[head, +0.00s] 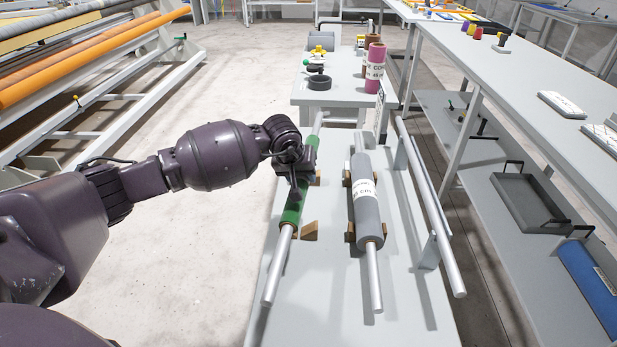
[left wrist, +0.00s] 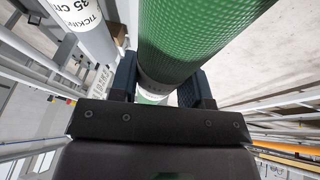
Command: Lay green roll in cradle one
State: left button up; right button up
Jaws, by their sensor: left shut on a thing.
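The green roll (head: 291,214) is wrapped on a long silver rod that sticks out at both ends. My left gripper (head: 294,178) is shut on it from above and hides its middle. In the left wrist view the green roll (left wrist: 190,35) runs between the two fingers (left wrist: 165,88), with a white label partly showing. Wooden cradle blocks (head: 309,231) show beside and under the roll's near end, and another (head: 318,178) shows by the gripper. I cannot tell whether the roll touches them. My right gripper is not in view.
A grey roll (head: 367,205) with a white label lies on wooden blocks just to the right. A silver rail (head: 430,205) stands along the bench's (head: 330,300) right edge. A back table (head: 340,92) holds a pink roll (head: 375,68) and black tape (head: 320,83).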

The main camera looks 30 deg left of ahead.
pick_arm(q)
jog(key=shift+n, duration=0.5)
jog(key=w+f, duration=0.1)
jog(key=w+a+f+b, duration=0.1)
jog(key=w+a+b, duration=0.1)
jog(key=w, duration=0.1)
jog(key=shift+a+f, duration=0.25)
jog(key=shift+f, duration=0.15)
jog(key=shift+w+a, duration=0.15)
jog(key=shift+w, duration=0.1)
jog(key=shift+r, duration=0.3)
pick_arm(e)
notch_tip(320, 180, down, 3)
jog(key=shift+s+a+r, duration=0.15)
